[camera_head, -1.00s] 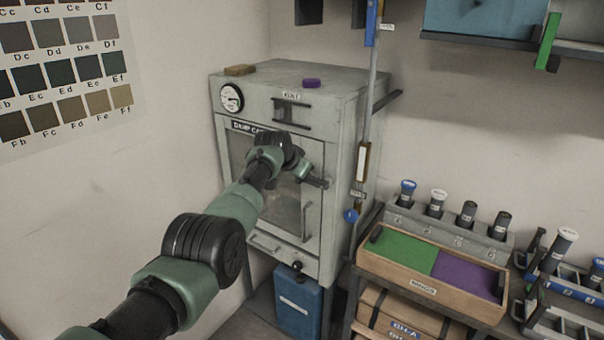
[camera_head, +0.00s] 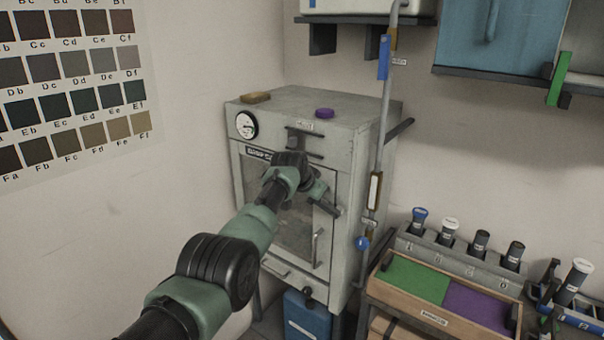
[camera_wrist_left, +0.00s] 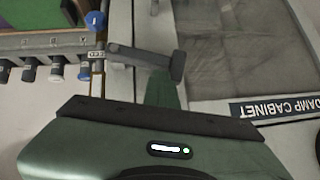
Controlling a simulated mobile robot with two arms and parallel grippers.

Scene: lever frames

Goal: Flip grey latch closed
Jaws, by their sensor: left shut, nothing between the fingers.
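The grey latch (camera_head: 327,208) is a dark lever at the right edge of the cabinet door, below my left gripper in the head view. In the left wrist view, which is upside down, the latch (camera_wrist_left: 145,57) is a bar with a thicker block at one end. My left gripper (camera_head: 317,187) is shut and empty. Its green fingertips (camera_wrist_left: 163,91) are right by that block; I cannot tell whether they touch. The damp cabinet (camera_head: 345,165) has a windowed door, which looks closed. My arm hides part of the door and its label. My right gripper is not in view.
A vertical pipe (camera_head: 383,130) with a blue knob (camera_head: 362,243) stands right of the cabinet. A wooden tray (camera_head: 440,322) with green and purple sections and a rack of bottles (camera_head: 465,257) are further right. A bracket (camera_head: 305,142) sits above the door.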

